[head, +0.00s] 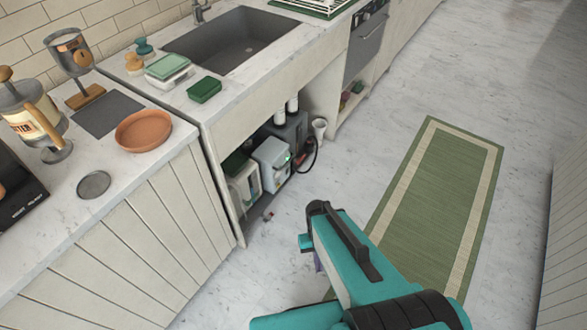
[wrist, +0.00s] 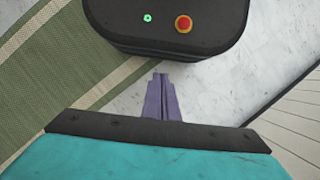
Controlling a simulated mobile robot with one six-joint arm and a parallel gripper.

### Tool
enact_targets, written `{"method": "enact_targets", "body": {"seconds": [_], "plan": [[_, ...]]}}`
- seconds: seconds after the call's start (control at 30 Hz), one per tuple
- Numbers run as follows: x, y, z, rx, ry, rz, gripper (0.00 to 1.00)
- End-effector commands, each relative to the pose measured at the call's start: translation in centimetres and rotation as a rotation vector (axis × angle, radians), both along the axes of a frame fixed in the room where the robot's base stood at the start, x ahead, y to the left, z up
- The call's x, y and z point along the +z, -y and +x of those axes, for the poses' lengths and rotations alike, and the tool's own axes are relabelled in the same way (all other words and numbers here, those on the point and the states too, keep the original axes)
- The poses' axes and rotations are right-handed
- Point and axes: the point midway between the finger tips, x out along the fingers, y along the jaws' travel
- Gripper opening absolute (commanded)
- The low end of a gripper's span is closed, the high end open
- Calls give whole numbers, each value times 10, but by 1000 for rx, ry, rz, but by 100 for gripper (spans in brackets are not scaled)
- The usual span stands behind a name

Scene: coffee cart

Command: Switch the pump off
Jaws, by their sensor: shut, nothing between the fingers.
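In the open bay under the sink counter stands a pale grey box with a small green light (head: 272,165). It looks like the pump, but its switch is too small to make out. A black hose with a red part (head: 310,155) runs beside it. My gripper (wrist: 161,78) is shut and empty, its purple fingers together. In the head view it is mostly hidden behind my teal arm, over the floor, to the right of the bay and well apart from it. The wrist view does not show the pump.
A cream box (head: 243,190) and a dark unit (head: 290,130) crowd the pump in the bay. A white cup-like vessel (head: 320,129) stands at the bay's right. The counter edge overhangs the bay. Marble floor and a green rug (head: 435,205) lie clear in front.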

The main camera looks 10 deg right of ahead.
Motion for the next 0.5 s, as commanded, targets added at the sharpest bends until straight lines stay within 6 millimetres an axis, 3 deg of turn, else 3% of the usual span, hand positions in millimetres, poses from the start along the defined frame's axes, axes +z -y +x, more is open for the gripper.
{"method": "enact_targets", "body": {"seconds": [0.03,0.5], "plan": [[16,0,-4,0,-7,0,0],[78,-1,-40,0,-68,0,0]]}}
